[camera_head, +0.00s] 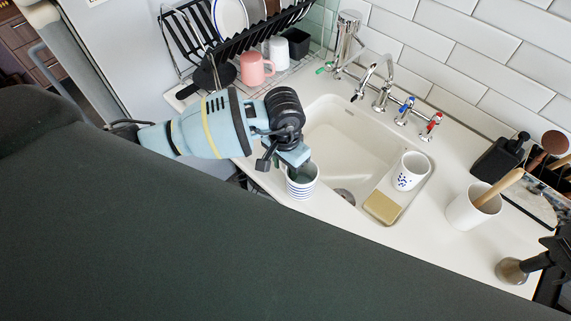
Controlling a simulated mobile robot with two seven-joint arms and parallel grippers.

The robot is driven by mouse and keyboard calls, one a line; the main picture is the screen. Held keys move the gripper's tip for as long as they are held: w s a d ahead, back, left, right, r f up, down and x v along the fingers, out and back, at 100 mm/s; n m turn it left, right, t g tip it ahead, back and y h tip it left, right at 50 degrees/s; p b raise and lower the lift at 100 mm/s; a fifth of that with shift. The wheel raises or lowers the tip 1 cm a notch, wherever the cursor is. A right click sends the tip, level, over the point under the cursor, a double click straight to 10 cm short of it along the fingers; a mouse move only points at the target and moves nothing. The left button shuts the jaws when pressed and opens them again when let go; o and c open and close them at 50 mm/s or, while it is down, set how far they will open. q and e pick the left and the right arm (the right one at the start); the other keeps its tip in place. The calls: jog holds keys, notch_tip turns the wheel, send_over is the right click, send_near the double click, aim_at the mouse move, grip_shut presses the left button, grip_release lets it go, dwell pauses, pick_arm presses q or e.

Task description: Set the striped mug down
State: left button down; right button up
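The striped mug (302,187), white with blue bands, is near the front edge of the counter, left of the sink basin. My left gripper (297,167) reaches it from the upper left. Its fingers are at the mug's rim, one dark finger showing in the opening, and look shut on it. The fingertips are partly hidden. I cannot tell whether the mug's base touches the counter. My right gripper does not show clearly in this view.
The sink (340,137) holds a blue-patterned white cup (410,171) and a tan sponge (381,207). A pink mug (255,69) stands by the black dish rack (262,35). A white utensil pot (468,210) is at right. Counter (425,245) below the sink is clear.

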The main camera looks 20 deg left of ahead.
pick_arm(q)
jog(key=shift+f, duration=0.2)
jog(key=c, duration=0.9)
grip_release()
notch_tip(320, 180, up, 12)
jog(key=shift+a+r, duration=0.1)
jog(key=shift+r, duration=0.15)
